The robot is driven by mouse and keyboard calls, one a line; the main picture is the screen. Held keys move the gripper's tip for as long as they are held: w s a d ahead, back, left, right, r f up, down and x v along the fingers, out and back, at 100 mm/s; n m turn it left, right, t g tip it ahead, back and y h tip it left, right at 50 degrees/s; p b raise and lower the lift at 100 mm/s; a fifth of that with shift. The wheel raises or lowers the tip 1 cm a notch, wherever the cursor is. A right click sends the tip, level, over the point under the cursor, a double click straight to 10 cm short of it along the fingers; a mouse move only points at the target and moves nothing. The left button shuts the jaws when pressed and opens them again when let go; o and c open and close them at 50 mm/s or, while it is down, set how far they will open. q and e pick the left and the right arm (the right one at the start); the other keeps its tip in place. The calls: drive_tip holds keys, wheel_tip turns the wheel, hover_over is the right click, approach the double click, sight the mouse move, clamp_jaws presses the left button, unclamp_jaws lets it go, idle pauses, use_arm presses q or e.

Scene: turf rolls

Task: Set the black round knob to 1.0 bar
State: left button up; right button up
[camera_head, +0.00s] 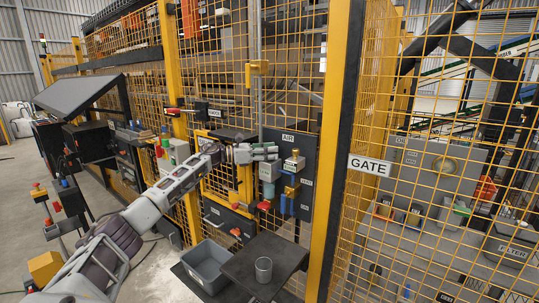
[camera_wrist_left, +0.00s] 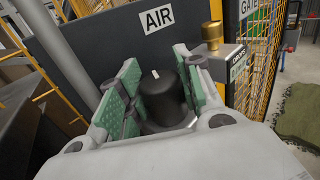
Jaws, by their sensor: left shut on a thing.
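The black round knob (camera_wrist_left: 163,100) stands below the AIR label in the left wrist view, with a small white mark on its top. My left gripper (camera_wrist_left: 160,88) has its green-padded fingers on both sides of it and is shut on it. In the head view my left gripper (camera_head: 268,152) is at the dark AIR panel (camera_head: 304,146), and its fingers hide the knob. I see no readable pressure value. My right gripper is in neither view.
A brass fitting (camera_wrist_left: 211,36) is close to the right finger. Yellow mesh fence and a yellow post (camera_head: 333,150) stand right of the panel. Below are a grey bin (camera_head: 205,266) and a dark table (camera_head: 250,262) with a metal cup (camera_head: 264,269).

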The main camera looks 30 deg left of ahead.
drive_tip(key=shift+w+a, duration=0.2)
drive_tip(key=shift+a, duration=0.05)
use_arm(q)
drive_tip(key=o, duration=1.1)
drive_tip(key=shift+c, duration=0.2)
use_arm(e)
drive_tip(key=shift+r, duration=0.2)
use_arm(q)
drive_tip(key=shift+r+n+t+y+p, duration=0.1)
drive_tip(key=shift+n+t+y+p, duration=1.4)
drive_tip(key=shift+y+p, duration=0.55)
drive_tip(key=shift+n+t+y+p, duration=0.45)
drive_tip(key=shift+n+y+p, duration=0.6)
drive_tip(key=shift+y+p, duration=0.35)
drive_tip(key=shift+n+t+y+p, duration=0.45)
drive_tip(key=shift+n+y+p, duration=0.65)
drive_tip(key=shift+y, duration=0.45)
drive_tip(key=shift+n+y+p, duration=0.25)
drive_tip(key=shift+y+p, duration=0.05)
drive_tip(key=shift+y, duration=0.2)
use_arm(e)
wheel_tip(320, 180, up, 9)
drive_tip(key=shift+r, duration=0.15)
use_arm(q)
drive_tip(key=shift+n+y+p, duration=0.5)
drive_tip(key=shift+n+y, duration=0.2)
drive_tip(key=shift+y, duration=0.4)
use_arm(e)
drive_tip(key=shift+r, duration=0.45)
